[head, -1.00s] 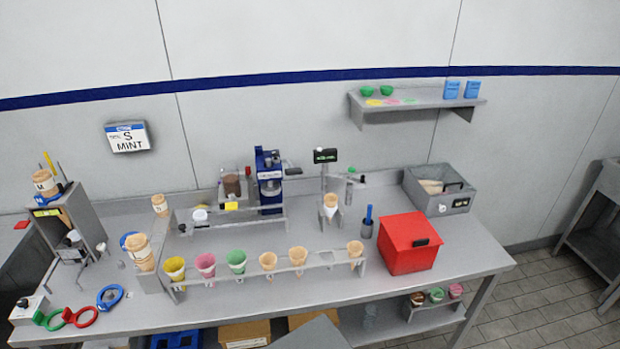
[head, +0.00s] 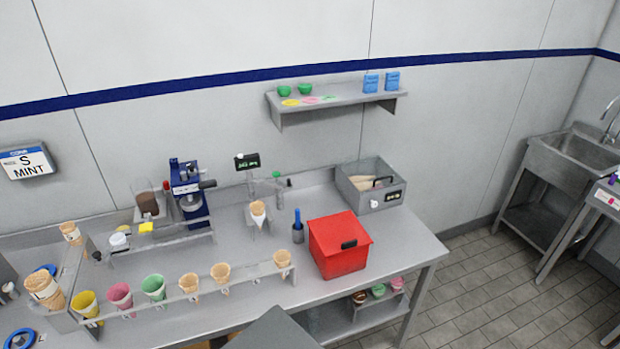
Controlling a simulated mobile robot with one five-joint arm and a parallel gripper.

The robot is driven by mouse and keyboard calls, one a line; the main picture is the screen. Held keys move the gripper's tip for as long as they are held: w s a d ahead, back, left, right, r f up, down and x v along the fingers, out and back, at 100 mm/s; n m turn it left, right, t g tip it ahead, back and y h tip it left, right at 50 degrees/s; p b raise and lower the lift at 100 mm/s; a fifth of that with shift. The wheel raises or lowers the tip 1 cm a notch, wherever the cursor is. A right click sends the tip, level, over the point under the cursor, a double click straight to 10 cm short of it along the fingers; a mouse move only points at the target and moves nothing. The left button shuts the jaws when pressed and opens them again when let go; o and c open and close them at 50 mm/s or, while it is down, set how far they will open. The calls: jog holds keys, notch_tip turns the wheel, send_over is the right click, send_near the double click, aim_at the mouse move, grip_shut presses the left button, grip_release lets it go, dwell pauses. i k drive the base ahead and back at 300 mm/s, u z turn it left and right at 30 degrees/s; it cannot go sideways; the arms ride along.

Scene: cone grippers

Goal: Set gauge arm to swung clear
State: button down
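What looks like the gauge is a grey post stand at the back of the counter, with a small black display (head: 247,161) showing green characters. A short grey arm (head: 266,185) with a green knob (head: 276,175) and a dark tip reaches to the right of the post. It appears above and behind a wafer cone (head: 258,209) standing upright in a small holder. At this size I cannot tell for sure that this is the gauge arm, or its exact setting. My gripper is not in view.
A blue machine (head: 188,190) stands left of the gauge. A red box (head: 339,247), a grey bin (head: 371,186) and a blue-handled tool (head: 298,228) are to the right. A rack (head: 240,279) of several cones lines the front. Floor is free right of the counter, before the sink (head: 580,150).

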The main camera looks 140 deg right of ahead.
aim_at(288, 186)
jog(key=k, duration=0.7)
jog(key=z, duration=1.25)
jog(key=i, duration=0.8)
jog(key=z, duration=0.05)
